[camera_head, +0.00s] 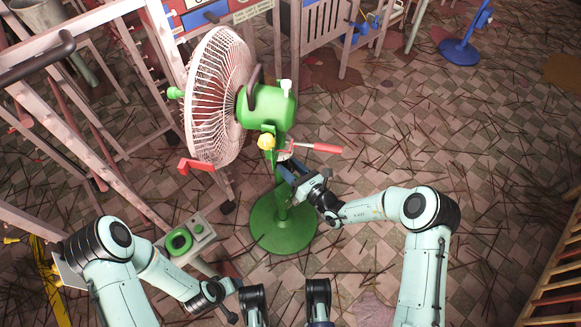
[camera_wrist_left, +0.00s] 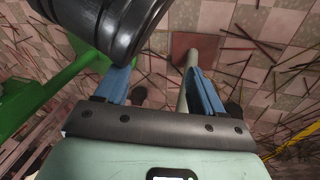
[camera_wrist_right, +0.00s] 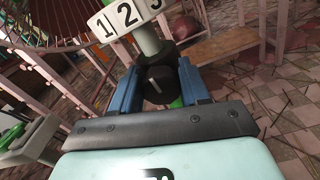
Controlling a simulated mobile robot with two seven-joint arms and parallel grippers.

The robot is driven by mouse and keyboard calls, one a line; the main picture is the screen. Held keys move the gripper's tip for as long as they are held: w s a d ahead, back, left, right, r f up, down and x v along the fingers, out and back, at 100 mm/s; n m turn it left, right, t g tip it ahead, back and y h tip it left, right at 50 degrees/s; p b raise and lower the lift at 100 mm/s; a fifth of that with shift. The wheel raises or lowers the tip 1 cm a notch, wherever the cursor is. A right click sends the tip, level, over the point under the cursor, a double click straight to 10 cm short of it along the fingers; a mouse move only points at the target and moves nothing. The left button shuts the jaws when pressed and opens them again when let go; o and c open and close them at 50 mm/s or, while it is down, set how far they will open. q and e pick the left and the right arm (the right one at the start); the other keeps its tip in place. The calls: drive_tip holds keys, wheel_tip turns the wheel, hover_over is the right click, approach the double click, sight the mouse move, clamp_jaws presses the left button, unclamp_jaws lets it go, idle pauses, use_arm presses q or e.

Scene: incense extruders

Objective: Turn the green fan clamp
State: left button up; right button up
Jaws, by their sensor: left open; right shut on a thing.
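The green fan (camera_head: 268,104) with its pale wire cage stands upright on a green pole and round base (camera_head: 284,228) in the head view. My right gripper (camera_head: 291,168) is at the upper pole, below the fan's motor. In the right wrist view, its blue fingers (camera_wrist_right: 157,82) are shut on a dark round knob (camera_wrist_right: 158,88) below a white dial marked 1, 2, 3 (camera_wrist_right: 127,18). I take this knob for the clamp; its far side is hidden. My left gripper (camera_wrist_left: 157,82) is open and empty, low at the left in the head view.
A red-handled tool (camera_head: 318,147) sticks out beside the pole. A pale box with a green ring (camera_head: 180,241) stands at the left. Pale frames (camera_head: 60,115) crowd the left side. Sticks litter the checkered floor; the right side is mostly open.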

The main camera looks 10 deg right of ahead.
drive_tip(key=o, duration=1)
drive_tip(key=shift+c, duration=0.2)
drive_tip(key=shift+s+d, duration=0.4)
drive_tip(key=shift+s, duration=0.05)
drive_tip(key=p+v, duration=0.2)
drive_tip(key=v, duration=0.3)
drive_tip(key=shift+s+d, duration=0.1)
drive_tip(key=shift+s, duration=0.05)
use_arm(q)
drive_tip(key=shift+h, duration=0.3)
drive_tip(key=r, duration=0.1)
drive_tip(key=d+r+p, duration=0.1)
drive_tip(key=r, duration=0.1)
drive_tip(key=s+d+r, duration=0.1)
drive_tip(key=shift+r, duration=0.2)
use_arm(e)
approach(292, 169)
drive_tip(key=v, duration=0.2)
drive_tip(key=shift+s+d+f, duration=0.2)
drive_tip(key=shift+s+f, duration=0.1)
